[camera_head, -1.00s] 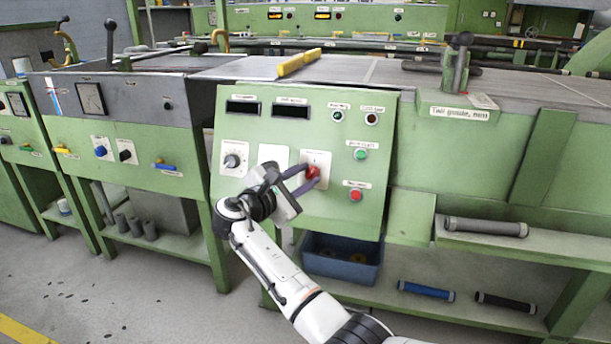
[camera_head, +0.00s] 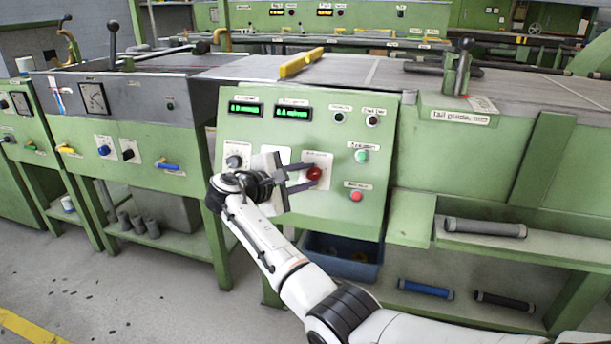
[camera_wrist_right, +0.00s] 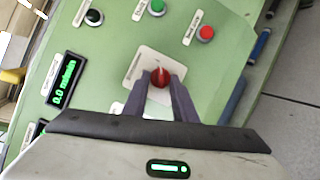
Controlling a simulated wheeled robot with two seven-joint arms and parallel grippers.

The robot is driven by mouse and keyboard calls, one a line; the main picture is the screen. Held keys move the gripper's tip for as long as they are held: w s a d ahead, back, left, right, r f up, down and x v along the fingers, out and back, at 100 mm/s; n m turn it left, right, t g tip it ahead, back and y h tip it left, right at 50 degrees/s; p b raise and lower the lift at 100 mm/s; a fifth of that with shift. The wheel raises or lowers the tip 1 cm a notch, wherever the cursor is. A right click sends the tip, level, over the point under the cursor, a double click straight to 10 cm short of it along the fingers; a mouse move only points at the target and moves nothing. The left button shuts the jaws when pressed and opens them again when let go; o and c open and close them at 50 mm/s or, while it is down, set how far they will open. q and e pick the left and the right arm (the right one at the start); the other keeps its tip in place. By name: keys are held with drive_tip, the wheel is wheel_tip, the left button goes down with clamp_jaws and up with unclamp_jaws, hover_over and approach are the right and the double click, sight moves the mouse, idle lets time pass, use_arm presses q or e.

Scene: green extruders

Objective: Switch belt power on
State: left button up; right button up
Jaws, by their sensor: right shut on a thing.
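The green control panel (camera_head: 258,207) stands in the middle of the head view. Its red rotary knob (camera_head: 314,174) sits on a pale plate; the knob also shows in the right wrist view (camera_wrist_right: 161,78). My right gripper (camera_head: 308,177) is shut on the red knob, with one dark finger on each side of it. In the right wrist view its fingertips (camera_wrist_right: 161,84) flank the knob. Two displays (camera_head: 245,109) at the panel's top left glow green. My left gripper is not in view.
A green button (camera_head: 362,156) and a red button (camera_head: 356,196) sit right of the knob. A blue bin (camera_head: 345,263) stands on the shelf below. A yellow bar (camera_head: 301,62) lies above the panel.

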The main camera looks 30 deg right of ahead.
drive_tip(key=shift+f, duration=0.1)
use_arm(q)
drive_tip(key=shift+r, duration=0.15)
use_arm(e)
drive_tip(key=o, duration=1)
drive_tip(key=shift+o, duration=0.2)
drive_tip(key=shift+a, duration=0.2)
use_arm(q)
drive_tip(key=p, duration=0.1)
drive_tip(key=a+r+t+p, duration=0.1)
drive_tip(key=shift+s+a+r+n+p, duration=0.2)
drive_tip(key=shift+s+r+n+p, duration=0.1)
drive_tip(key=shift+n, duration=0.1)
use_arm(e)
drive_tip(key=v, duration=1)
drive_tip(key=shift+s, duration=0.1)
